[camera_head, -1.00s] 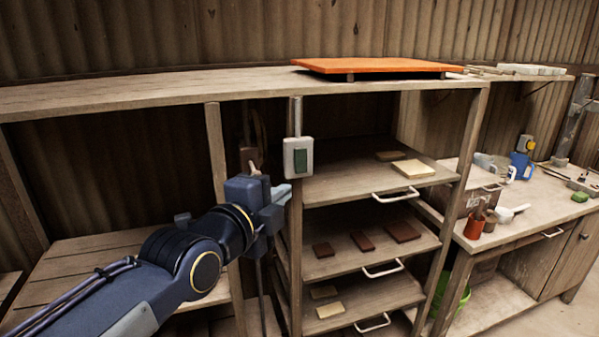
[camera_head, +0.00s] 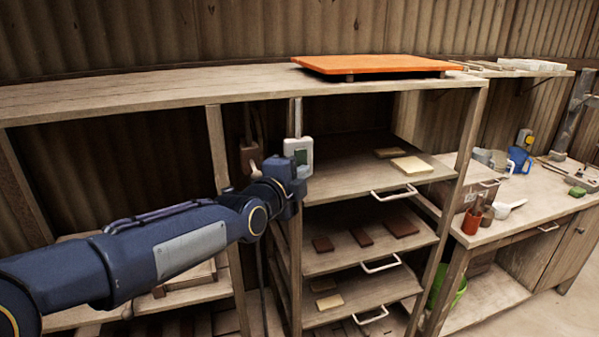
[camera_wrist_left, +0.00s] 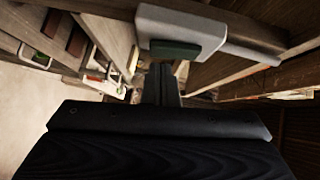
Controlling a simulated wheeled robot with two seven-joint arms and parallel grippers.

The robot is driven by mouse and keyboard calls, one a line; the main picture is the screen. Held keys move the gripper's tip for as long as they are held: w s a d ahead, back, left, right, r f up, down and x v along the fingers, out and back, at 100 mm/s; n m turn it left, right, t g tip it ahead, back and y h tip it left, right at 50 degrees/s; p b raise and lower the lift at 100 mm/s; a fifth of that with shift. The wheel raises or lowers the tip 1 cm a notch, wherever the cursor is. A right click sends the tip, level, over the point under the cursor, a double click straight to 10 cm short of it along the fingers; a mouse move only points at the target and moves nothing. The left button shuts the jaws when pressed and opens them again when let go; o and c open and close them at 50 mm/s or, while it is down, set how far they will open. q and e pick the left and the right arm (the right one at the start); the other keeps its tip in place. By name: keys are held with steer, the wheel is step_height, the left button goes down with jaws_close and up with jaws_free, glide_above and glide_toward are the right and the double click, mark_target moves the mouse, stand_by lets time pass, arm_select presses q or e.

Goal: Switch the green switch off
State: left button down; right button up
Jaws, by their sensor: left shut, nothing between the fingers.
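The green switch (camera_head: 301,157) is a green rocker in a light grey box (camera_head: 305,144) fixed to the front of a wooden shelf post. My left gripper (camera_head: 299,167) is at the lower part of the box and hides part of the rocker. In the left wrist view the green rocker (camera_wrist_left: 174,49) shows in its box, with the shut fingers (camera_wrist_left: 162,72) pointing towards its lower side. I cannot tell whether they touch it. Nothing is between the fingers. My right gripper is not in view.
A shelf rack with drawer handles (camera_head: 401,193) and several tiles (camera_head: 402,228) stands right of the switch. A brown box (camera_head: 249,158) hangs left of it. An orange board (camera_head: 376,64) lies on the top shelf. A workbench (camera_head: 530,195) stands at the right.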

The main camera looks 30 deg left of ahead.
arm_select(q)
steer(key=shift+w+a, duration=0.2)
steer(key=shift+f, duration=0.1)
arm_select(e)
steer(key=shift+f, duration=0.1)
arm_select(q)
steer(key=shift+w+a+f+m+b, duration=0.1)
steer(key=shift+w+a+m+b, duration=0.15)
steer(key=shift+b, duration=0.9)
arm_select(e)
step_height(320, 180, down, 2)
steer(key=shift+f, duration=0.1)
arm_select(q)
steer(key=shift+s, duration=0.1)
